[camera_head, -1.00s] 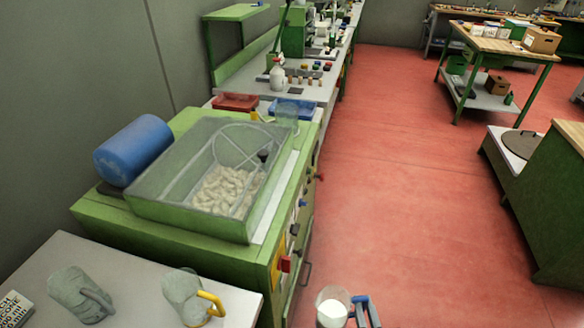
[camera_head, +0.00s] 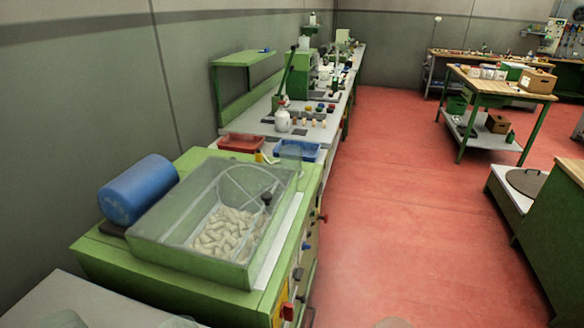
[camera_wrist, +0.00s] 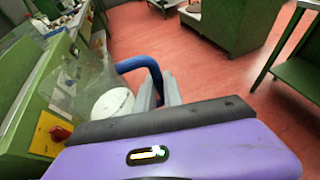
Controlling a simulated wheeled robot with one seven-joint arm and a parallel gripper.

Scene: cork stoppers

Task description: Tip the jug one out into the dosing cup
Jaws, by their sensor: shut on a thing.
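The held jug (camera_wrist: 92,78) is clear, with a blue handle (camera_wrist: 140,64) and white contents (camera_wrist: 112,103) inside. My gripper (camera_wrist: 160,92) is shut on the blue handle in the wrist view. In the head view only a pale rounded shape at the bottom edge may belong to the jug. A clear cup (camera_head: 290,154), which may be the dosing cup, stands at the far end of the green machine by the blue tray. The jug is apart from it. I cannot see inside the cup.
The green machine (camera_head: 185,290) carries a clear hopper (camera_head: 160,238) of corks and a blue motor (camera_head: 138,188). Red (camera_head: 242,143) and blue (camera_head: 312,152) trays lie beyond it. A grey table (camera_head: 75,305) is at lower left. The red floor (camera_head: 400,200) to the right is open.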

